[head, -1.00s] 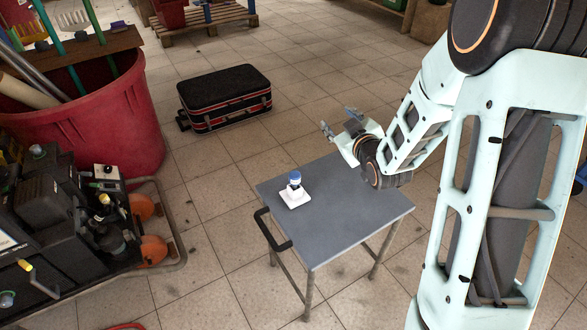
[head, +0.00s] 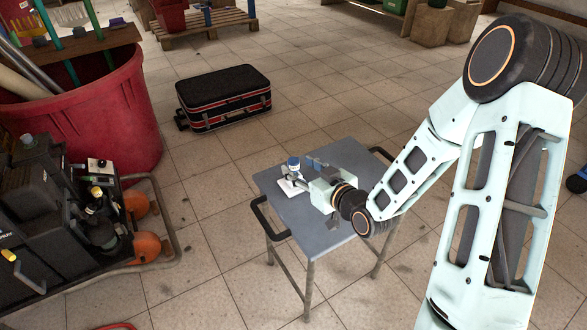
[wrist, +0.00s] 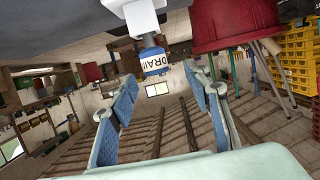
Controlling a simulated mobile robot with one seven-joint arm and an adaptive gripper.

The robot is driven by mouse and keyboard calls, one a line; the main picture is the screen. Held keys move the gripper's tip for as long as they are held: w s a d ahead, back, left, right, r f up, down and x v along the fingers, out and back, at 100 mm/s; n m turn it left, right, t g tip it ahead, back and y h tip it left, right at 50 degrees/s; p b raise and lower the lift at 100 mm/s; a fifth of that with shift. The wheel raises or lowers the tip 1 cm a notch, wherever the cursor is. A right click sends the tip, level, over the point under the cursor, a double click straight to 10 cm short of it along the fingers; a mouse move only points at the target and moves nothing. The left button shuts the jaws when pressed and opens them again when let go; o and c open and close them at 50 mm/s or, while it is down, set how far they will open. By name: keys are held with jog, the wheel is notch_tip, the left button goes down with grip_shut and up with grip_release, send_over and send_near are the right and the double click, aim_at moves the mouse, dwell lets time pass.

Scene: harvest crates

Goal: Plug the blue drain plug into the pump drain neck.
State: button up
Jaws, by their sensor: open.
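The blue drain plug (head: 293,162) stands upright on a white stand (head: 290,187) on the small grey table. In the wrist view the plug (wrist: 155,62) shows its lettered band, under the white stand in that upside-down picture. My gripper (head: 303,169) is open beside the plug. In the wrist view the plug lies roughly between the two fingertips of my gripper (wrist: 161,74), with gaps on both sides; I cannot tell its exact depth. The black pump unit (head: 40,195) is at the left on a wheeled frame; I cannot make out which fitting is the drain neck.
The grey table (head: 328,238) has dark handles at its ends. A red bin (head: 125,110) with poles stands behind the pump unit. A black suitcase (head: 225,97) lies on the floor beyond the table. Tiled floor is free between table and pump frame.

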aim_at(295, 162)
jog(key=b+x, duration=0.1)
jog(key=x, duration=0.3)
jog(key=shift+w+f, duration=0.15)
jog(key=shift+w, duration=0.3)
grip_shut()
